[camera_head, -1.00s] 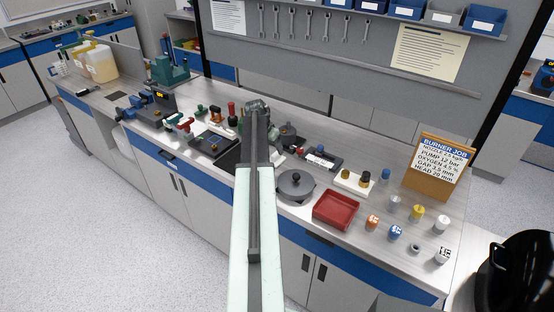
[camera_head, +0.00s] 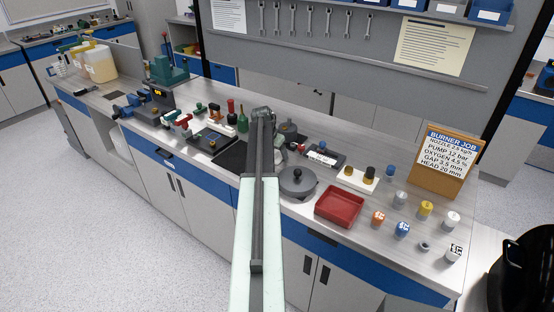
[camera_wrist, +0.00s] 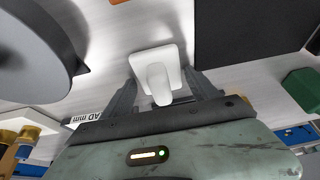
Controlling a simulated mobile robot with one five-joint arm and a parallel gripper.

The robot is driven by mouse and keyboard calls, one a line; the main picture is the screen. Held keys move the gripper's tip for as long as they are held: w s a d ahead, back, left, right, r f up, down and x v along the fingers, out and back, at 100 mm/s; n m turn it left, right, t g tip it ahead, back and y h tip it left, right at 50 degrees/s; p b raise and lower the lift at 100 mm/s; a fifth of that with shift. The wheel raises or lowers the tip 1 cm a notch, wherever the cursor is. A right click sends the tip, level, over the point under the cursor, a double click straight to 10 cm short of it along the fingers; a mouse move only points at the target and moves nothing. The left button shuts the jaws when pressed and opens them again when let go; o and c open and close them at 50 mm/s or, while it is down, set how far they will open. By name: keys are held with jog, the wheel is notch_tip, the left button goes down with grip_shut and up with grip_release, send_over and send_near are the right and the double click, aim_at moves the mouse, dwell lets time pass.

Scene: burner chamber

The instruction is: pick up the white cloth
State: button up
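The white cloth (camera_wrist: 148,62) shows in the wrist view as a small pale square with a raised rounded tab in its middle. It lies on the grey metal bench top. My gripper (camera_wrist: 161,78) is over it with its two dark fingers apart, one on each side of the tab. I see no clear contact between the fingers and the cloth. In the head view my arm reaches over the bench, and I cannot make out the cloth or the fingertips there.
A grey round lidded dish (camera_head: 297,184) stands close by; it fills the left of the wrist view (camera_wrist: 30,55). A black mat (camera_wrist: 245,30) lies right of the cloth. A green object (camera_wrist: 301,88) is at the right.

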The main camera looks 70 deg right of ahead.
jog(key=c, duration=1.1)
jog(key=shift+o, duration=0.2)
notch_tip(320, 180, up, 10)
jog(key=p, duration=1)
jog(key=shift+r, duration=0.15)
